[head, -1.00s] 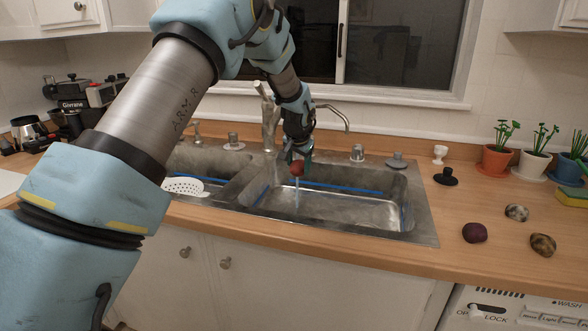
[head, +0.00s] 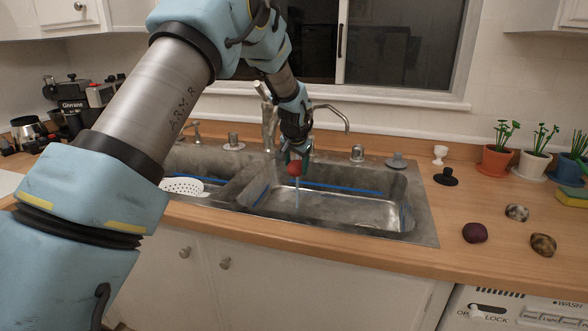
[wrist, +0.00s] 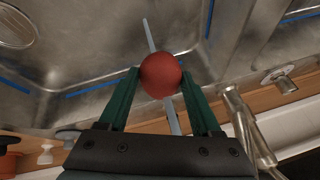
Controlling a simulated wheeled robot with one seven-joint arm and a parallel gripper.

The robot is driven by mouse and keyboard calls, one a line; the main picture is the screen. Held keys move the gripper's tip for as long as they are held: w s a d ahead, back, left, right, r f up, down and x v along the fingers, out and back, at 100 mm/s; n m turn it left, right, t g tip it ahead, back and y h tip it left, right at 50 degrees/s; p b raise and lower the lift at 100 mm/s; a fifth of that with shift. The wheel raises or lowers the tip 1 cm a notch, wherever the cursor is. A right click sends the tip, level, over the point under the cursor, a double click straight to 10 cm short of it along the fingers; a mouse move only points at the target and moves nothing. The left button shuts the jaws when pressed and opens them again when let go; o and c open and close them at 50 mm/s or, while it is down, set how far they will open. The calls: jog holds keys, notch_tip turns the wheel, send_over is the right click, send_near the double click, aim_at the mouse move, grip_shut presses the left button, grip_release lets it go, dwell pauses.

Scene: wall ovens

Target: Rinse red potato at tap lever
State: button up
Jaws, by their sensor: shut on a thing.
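My gripper (head: 296,160) is shut on the red potato (head: 295,169) and holds it above the right sink basin (head: 330,207). In the wrist view the round red potato (wrist: 161,75) sits between the two green fingertips. A thin pale stream of water (head: 297,190) shows below the potato in the head view, and it passes behind the potato in the wrist view (wrist: 149,33). The metal tap (head: 268,118) stands behind the sink to the left of my gripper. My arm hides part of the tap, and I cannot make out its lever clearly.
A dark purple potato (head: 475,233) and two speckled ones (head: 517,212) (head: 543,244) lie on the right counter. A black stopper (head: 446,177) and potted plants (head: 497,161) stand behind them. A white strainer (head: 182,186) sits in the left basin. A window (head: 390,45) is behind the sink.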

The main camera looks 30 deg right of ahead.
jog(key=shift+s+d, duration=0.15)
jog(key=shift+d, duration=0.15)
jog(key=s+a+b, duration=0.4)
jog(key=s, duration=0.3)
dwell(0.7)
dwell(1.1)
jog(key=s+a+r, duration=0.2)
jog(key=s+r, duration=0.2)
jog(key=shift+s+a, duration=0.2)
dwell(0.3)
